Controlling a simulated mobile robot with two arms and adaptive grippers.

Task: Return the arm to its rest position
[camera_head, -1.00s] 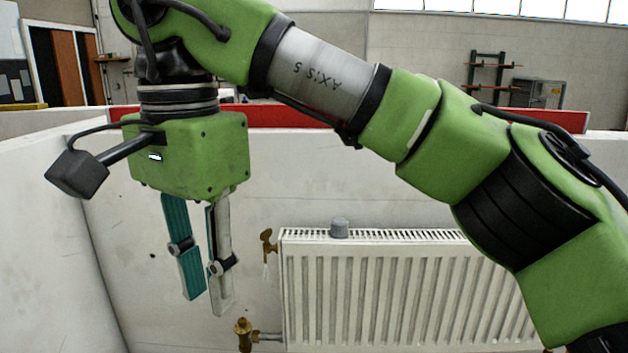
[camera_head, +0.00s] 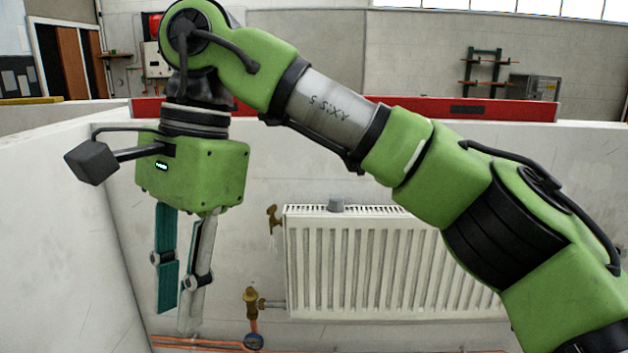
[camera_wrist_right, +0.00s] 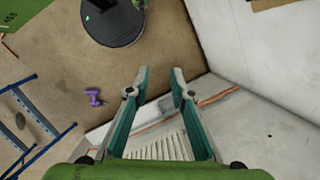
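My right arm reaches across the head view from the right, and its green wrist hangs at the left in front of the bay wall. My right gripper (camera_head: 178,314) points down, left of the radiator and apart from it. In the right wrist view its two teal-padded fingers (camera_wrist_right: 160,73) stand apart with nothing between them. The white radiator (camera_head: 390,265) is on the back wall, partly covered by my arm at the right. My left gripper is in neither view.
A side wall (camera_head: 50,240) closes the left. The wrist view shows a purple object (camera_wrist_right: 94,97) and a blue frame (camera_wrist_right: 30,115) on the floor.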

